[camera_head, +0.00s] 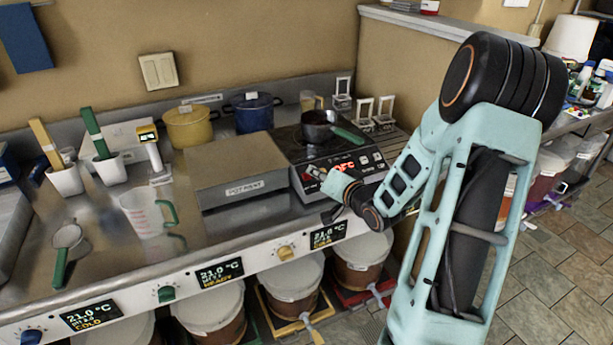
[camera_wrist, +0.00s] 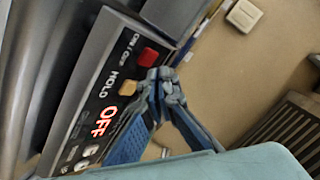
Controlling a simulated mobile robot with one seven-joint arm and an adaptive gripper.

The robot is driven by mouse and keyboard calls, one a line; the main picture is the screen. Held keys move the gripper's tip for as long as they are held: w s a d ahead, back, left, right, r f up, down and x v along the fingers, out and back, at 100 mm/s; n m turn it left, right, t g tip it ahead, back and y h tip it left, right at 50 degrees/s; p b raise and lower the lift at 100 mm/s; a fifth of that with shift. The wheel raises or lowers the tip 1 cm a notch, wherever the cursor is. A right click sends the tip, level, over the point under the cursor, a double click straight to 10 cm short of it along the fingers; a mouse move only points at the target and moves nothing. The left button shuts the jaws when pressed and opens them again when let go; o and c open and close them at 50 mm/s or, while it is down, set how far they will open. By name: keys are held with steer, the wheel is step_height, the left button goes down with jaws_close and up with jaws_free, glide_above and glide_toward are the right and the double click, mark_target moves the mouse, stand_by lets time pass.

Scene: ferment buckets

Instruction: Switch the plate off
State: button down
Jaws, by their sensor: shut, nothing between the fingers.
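The plate (camera_head: 372,156) is a black cooktop with a sloped front panel, standing at the right of the steel counter. Its display (camera_wrist: 101,121) is lit red and reads OFF in the wrist view. A red button (camera_wrist: 148,56) by the ON/OFF label and a yellow button (camera_wrist: 128,88) by HOLD sit beside it. My gripper (camera_wrist: 161,78) is shut and empty, its fingertips at the panel close beside the red button. I cannot tell if they touch it. In the head view my gripper (camera_head: 318,173) is at the panel's left end, partly hiding it.
A dark pan (camera_head: 317,128) with a green handle stands on the plate. A grey box (camera_head: 235,168) is just left of it. Yellow (camera_head: 188,130) and blue (camera_head: 254,116) pots stand behind. A measuring jug (camera_head: 143,214) is further left. Lidded buckets (camera_head: 295,277) stand below the counter.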

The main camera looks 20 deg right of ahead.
steer(key=s+r+p, duration=0.2)
steer(key=r+p, duration=0.1)
steer(key=s+r+p, duration=0.1)
steer(key=r, duration=0.1)
steer(key=shift+p, duration=0.3)
steer(key=shift+w+d, duration=0.1)
stand_by(0.4)
